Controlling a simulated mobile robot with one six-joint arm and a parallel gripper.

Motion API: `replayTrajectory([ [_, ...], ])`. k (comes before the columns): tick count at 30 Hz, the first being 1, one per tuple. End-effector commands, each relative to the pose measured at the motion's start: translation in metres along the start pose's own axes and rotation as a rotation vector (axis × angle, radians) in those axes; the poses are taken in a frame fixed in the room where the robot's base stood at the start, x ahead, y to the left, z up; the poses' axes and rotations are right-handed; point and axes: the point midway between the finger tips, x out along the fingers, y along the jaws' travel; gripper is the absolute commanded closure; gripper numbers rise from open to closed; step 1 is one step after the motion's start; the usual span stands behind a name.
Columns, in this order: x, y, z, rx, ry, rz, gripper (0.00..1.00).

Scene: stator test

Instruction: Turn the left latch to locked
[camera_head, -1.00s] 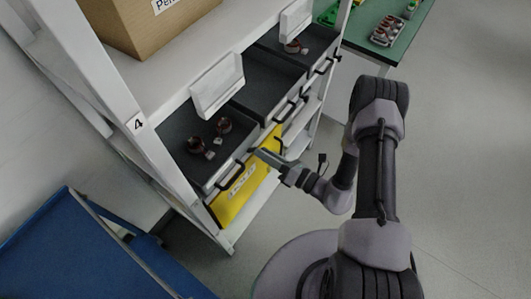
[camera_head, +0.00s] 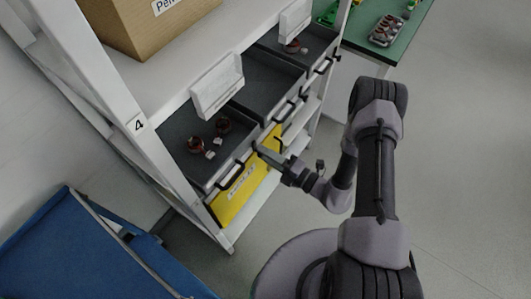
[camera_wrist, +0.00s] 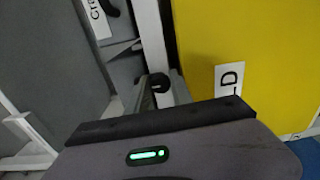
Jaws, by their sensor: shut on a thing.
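A yellow panel (camera_head: 229,205) with a white label (camera_head: 240,182) stands below the left open drawer in the head view. My gripper (camera_head: 259,149) reaches the upper right part of this panel, close under the drawer fronts. In the wrist view my gripper (camera_wrist: 158,92) is shut on a small black part (camera_wrist: 159,80), probably the left latch. The fingers hide most of it, so I cannot tell its angle.
Grey drawers (camera_head: 262,88) stand open in the white shelf unit (camera_head: 140,124), with dark handles at the front. A cardboard box (camera_head: 135,25) is on top. A blue object (camera_head: 70,250) stands at lower left. A green table (camera_head: 362,40) is at upper right. Floor at right is clear.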

Motion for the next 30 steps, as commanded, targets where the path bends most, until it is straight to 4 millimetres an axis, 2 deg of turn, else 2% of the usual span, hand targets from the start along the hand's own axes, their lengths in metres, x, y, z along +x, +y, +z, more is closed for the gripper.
replayTrajectory([
  [19,-0.0002,-0.0007,-0.0006,0.048,0.001,-0.001,1.0],
  [20,-0.0002,-0.0007,-0.0005,0.047,0.001,-0.001,0.71],
  [22,-0.0002,-0.0006,-0.0005,0.047,0.001,-0.001,0.57],
  [23,-0.0002,-0.0006,-0.0004,0.047,0.0,-0.001,0.54],
  [30,-0.0001,-0.0004,-0.0002,0.046,0.0,0.0,0.54],
])
